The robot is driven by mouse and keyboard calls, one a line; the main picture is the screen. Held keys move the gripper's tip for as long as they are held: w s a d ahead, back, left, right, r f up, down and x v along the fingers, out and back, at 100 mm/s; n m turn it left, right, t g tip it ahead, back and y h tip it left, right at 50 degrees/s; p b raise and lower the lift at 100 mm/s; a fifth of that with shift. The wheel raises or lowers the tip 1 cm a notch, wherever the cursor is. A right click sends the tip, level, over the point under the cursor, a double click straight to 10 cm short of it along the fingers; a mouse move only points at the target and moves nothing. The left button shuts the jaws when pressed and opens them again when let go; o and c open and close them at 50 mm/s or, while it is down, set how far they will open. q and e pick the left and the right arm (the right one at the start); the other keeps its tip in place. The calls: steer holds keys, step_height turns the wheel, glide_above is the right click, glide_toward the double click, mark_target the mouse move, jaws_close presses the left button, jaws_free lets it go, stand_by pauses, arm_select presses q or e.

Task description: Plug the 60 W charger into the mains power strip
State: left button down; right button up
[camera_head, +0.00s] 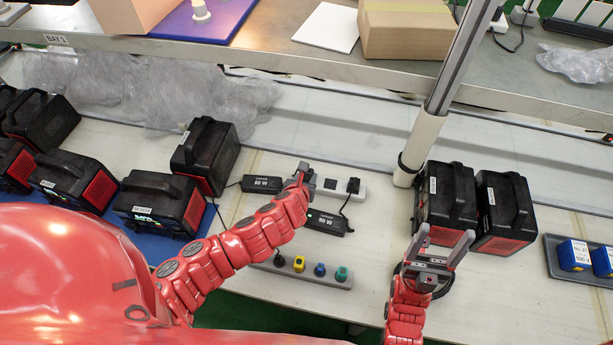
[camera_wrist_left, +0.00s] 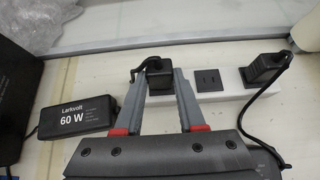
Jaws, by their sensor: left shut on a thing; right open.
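The 60 W charger (camera_head: 261,184) is a black brick lying on the bench, left of the white power strip (camera_head: 328,192); its label reads clearly in the left wrist view (camera_wrist_left: 75,118). My left gripper (camera_head: 305,170) is shut on a black plug (camera_wrist_left: 158,75) at the strip's left end. The plug appears to be at the left socket; how deep it sits cannot be told. The middle socket (camera_wrist_left: 208,79) is empty. Another black plug (camera_wrist_left: 264,66) with a cable is in the right socket. My right gripper (camera_head: 445,240) is open and empty, in front of black-and-red battery packs.
A 90 W charger (camera_head: 327,222) lies below the strip. A grey strip with coloured plugs (camera_head: 302,268) lies nearer to me. Battery packs (camera_head: 205,155) stand on the left, others (camera_head: 447,198) on the right. A post (camera_head: 420,145) rises right of the power strip.

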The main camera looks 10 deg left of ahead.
arm_select(q)
steer(key=shift+f, duration=0.25)
steer(key=shift+c, duration=2.1)
jaws_free()
steer(key=shift+r, duration=0.1)
steer(key=p+v, duration=0.8)
steer(key=v, duration=0.9)
steer(key=shift+s, duration=0.2)
